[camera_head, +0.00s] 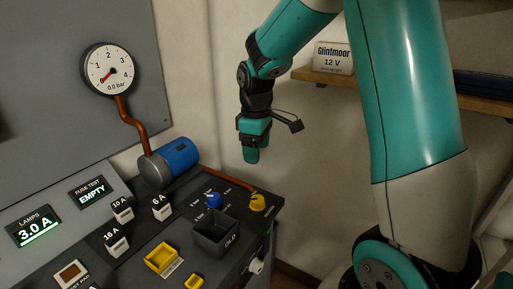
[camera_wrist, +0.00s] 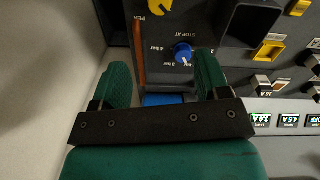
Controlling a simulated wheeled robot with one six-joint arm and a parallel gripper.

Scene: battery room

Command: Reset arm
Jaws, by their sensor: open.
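My gripper (camera_head: 250,152) hangs from my teal arm, pointing down, in the air beyond the right back part of the dark console (camera_head: 205,264). In the wrist view my gripper (camera_wrist: 163,76) shows two green fingers spread apart with nothing held between them. The console's blue knob (camera_wrist: 183,53) appears just past the fingers in that view, and part of the blue cylinder (camera_wrist: 163,100) shows between them. In the head view the blue knob (camera_head: 213,199) and the yellow knob (camera_head: 258,202) sit on the console below my gripper, apart from it.
A dial gauge (camera_head: 108,69) reading 0.0 bar is on the grey panel, with a copper pipe (camera_head: 130,121). Several fuse blocks, a yellow socket (camera_head: 162,258) and the OLD bin (camera_head: 215,233) are on the console. A shelf (camera_head: 320,78) holds a Glintmoor box (camera_head: 333,58).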

